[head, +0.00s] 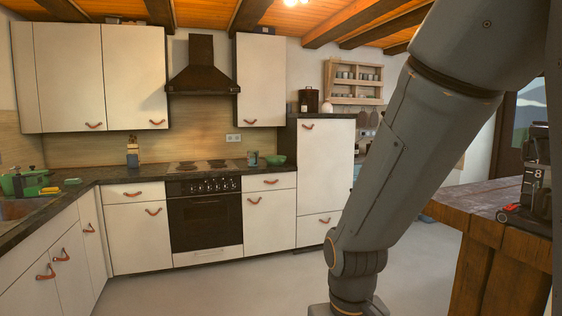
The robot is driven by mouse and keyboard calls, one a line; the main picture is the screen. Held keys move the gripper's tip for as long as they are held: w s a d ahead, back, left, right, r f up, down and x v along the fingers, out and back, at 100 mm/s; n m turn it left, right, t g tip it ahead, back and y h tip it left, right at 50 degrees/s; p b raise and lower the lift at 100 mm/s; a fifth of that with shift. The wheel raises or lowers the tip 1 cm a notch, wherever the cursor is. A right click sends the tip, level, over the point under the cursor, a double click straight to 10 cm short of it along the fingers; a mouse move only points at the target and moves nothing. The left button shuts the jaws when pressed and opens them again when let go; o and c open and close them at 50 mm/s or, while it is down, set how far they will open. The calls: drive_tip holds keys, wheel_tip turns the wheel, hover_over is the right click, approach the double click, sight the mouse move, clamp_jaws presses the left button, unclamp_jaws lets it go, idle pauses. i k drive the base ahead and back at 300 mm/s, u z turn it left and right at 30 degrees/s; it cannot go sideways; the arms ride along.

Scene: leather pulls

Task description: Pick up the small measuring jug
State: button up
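A small, clear, bluish vessel (253,158) that looks like the measuring jug stands upright on the dark back counter, right of the stove. It is small in the head view, so its handle and spout cannot be made out. A green bowl (276,160) stands close to its right. My grey arm crosses the right half of the view, well in front of the counter. My gripper is out of view below the bottom edge.
The oven (205,215) and white cabinets with leather pulls line the back. Green pots (22,184) and a yellow sponge (50,190) are on the left counter. A wooden table (480,208) with dark items stands at right. The middle floor (215,290) is clear.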

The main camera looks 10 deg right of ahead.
sight(252, 156)
drive_tip(key=u, duration=0.35)
drive_tip(key=i, duration=1.45)
drive_tip(key=u, duration=0.35)
drive_tip(key=i, duration=1.85)
drive_tip(key=z, duration=0.8)
drive_tip(key=i, duration=1.7)
drive_tip(key=z, duration=1.2)
drive_tip(key=i, duration=0.95)
drive_tip(key=z, duration=0.1)
